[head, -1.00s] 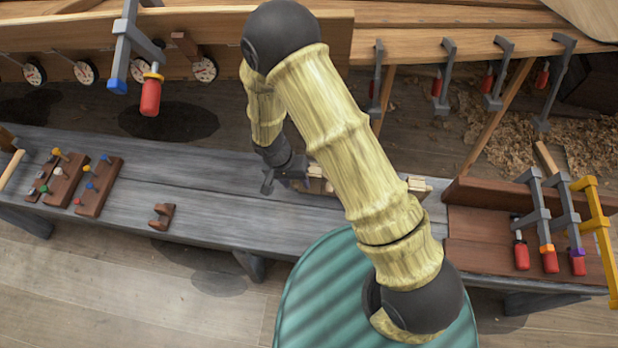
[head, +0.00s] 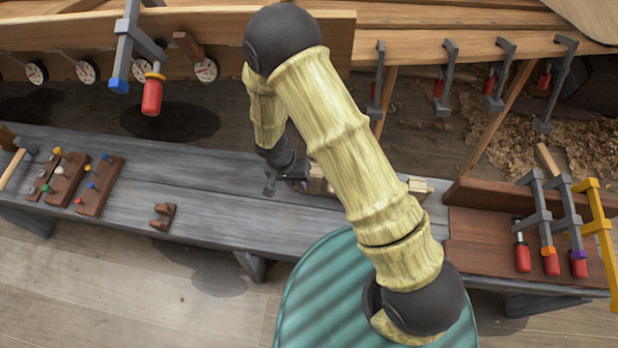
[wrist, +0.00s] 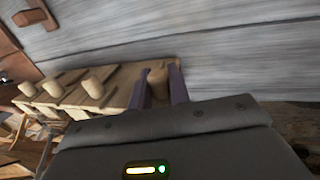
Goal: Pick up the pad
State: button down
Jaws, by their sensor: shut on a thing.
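The pad (wrist: 157,82) is a small tan wooden block. In the wrist view it sits between the two purple-grey fingers of my gripper (wrist: 158,76), which is shut on it. It is at the end of a row of similar blocks on a wooden holder (wrist: 118,88). I cannot tell whether the pad touches the holder. In the head view my gripper (head: 298,184) is low over the grey bench, at the left end of the holder (head: 320,187). My arm hides much of the row there, and the held pad cannot be made out.
The grey bench (head: 220,190) has free room left of the gripper. A small brown block (head: 162,216) and racks with coloured knobs (head: 100,185) lie farther left. Clamps (head: 550,230) stand in a brown rack at right. The hull planks and hanging clamps are behind.

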jog(key=shift+s+r, duration=0.2)
jog(key=shift+r, duration=0.4)
notch_tip(320, 180, up, 6)
jog(key=shift+f+p, duration=0.2)
jog(key=shift+p, duration=0.35)
jog(key=s+a+b, duration=0.1)
jog(key=s, duration=1.8)
jog(key=shift+s+a, duration=0.3)
jog(key=shift+w+d+r, duration=0.1)
jog(key=shift+w, duration=0.2)
